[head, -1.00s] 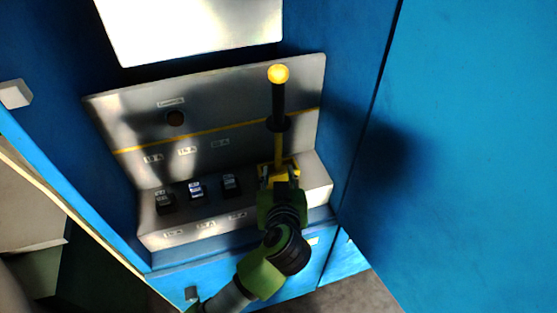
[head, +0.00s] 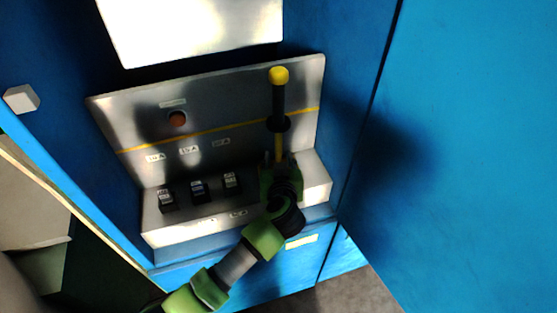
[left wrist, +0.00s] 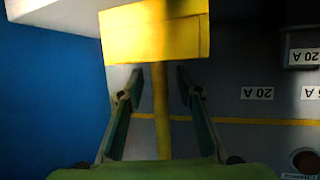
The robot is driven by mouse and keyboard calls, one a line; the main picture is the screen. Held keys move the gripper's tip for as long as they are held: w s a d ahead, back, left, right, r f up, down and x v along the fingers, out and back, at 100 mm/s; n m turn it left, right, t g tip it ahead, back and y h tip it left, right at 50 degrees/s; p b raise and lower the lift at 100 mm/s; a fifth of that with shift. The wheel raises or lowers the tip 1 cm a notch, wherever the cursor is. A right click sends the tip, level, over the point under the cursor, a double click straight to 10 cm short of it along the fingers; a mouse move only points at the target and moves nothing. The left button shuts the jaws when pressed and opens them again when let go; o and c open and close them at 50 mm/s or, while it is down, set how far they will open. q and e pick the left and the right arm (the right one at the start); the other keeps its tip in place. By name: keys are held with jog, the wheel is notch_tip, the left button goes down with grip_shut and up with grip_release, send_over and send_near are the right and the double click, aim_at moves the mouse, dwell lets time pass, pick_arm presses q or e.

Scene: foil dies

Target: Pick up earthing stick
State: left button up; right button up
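The earthing stick (head: 279,103) stands upright in the head view, with a yellow knob on top, a black handle with a collar, and a thin yellow shaft. My left gripper (head: 279,163) is at the lower shaft and hides the stick's lower end. In the left wrist view the yellow shaft (left wrist: 161,120) runs between the two fingers of my left gripper (left wrist: 157,75). The fingers are apart, with a gap on each side of the shaft. A yellow block (left wrist: 155,40) sits beyond the fingertips, at the shaft's end. My right gripper is in neither view.
A grey panel (head: 230,108) with a yellow line stands behind the stick. Several black switches (head: 198,190) and a round red-brown button (head: 178,119) are on the panel unit to the left. Blue cabinet walls (head: 352,90) close in on the right.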

pick_arm(q)
grip_shut()
jog(key=shift+r, duration=0.15)
